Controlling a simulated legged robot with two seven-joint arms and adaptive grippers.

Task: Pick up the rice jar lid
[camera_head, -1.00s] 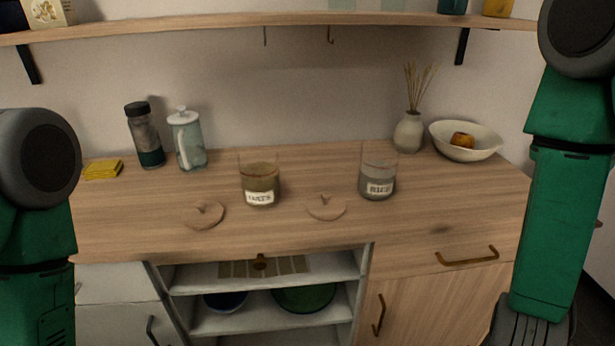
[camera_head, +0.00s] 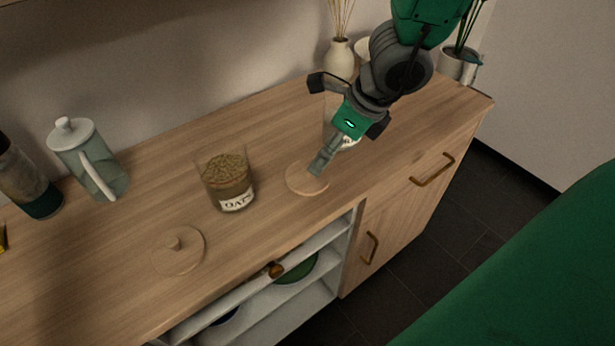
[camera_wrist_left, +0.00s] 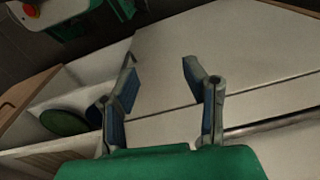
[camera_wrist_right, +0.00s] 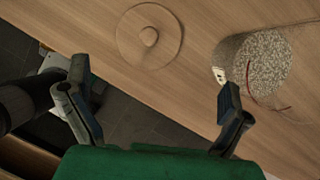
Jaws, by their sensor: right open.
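The rice jar lid (camera_head: 307,178) is a round, flat wooden disc lying on the counter; its knob shows in the right wrist view (camera_wrist_right: 149,36). The rice jar (camera_wrist_right: 262,62) is clear glass with pale grains, beside the lid, and partly hidden by my right gripper in the head view. My right gripper (camera_wrist_right: 155,105) is open and empty, above the counter close to the jar, with the lid ahead of its fingers and not between them. My left gripper (camera_wrist_left: 158,68) is open and empty in front of the cabinet, outside the head view.
The oats jar (camera_head: 229,182) and its lid (camera_head: 178,250) stand left of the rice lid. A glass canister (camera_head: 92,160), a dark bottle (camera_head: 30,180) and a reed vase (camera_head: 340,58) stand towards the wall. Open shelves with a green bowl (camera_wrist_left: 64,122) lie below the counter.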

